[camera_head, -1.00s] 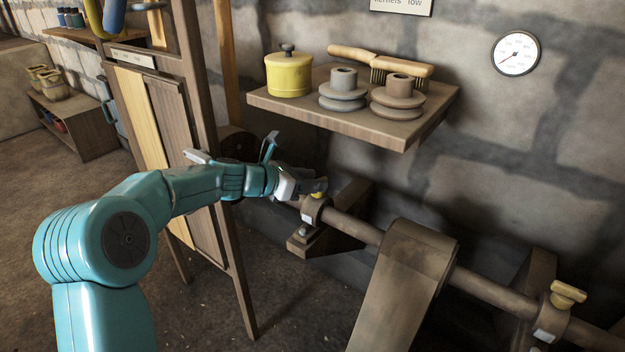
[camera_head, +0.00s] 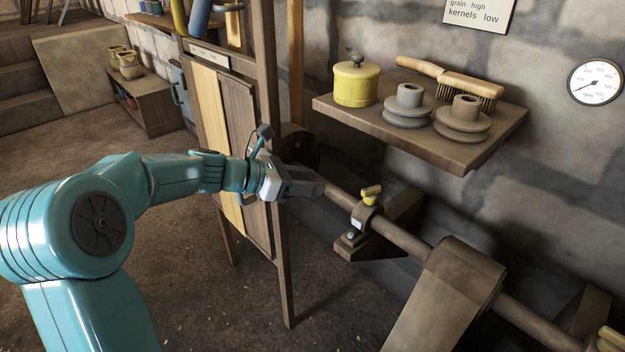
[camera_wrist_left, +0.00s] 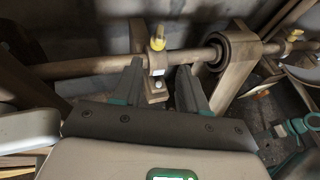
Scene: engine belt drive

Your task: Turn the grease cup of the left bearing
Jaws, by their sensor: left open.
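The left bearing (camera_head: 362,216) carries a small yellow grease cup (camera_head: 371,194) on its top, on the long shaft (camera_head: 402,240). My left gripper (camera_head: 318,187) is to the left of the cup, apart from it, open and empty. In the left wrist view the grease cup (camera_wrist_left: 157,38) stands upright beyond the gap between the open fingers (camera_wrist_left: 160,75), with the bearing (camera_wrist_left: 157,65) below it. The right gripper is not clearly in view.
A wall shelf (camera_head: 420,125) above holds a yellow pot (camera_head: 356,83), two pulleys and a brush (camera_head: 470,88). A belt (camera_head: 440,300) runs over a pulley right of the bearing. A wooden frame (camera_head: 270,150) stands behind my left arm. Another yellow cup (camera_head: 612,338) is at the lower right.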

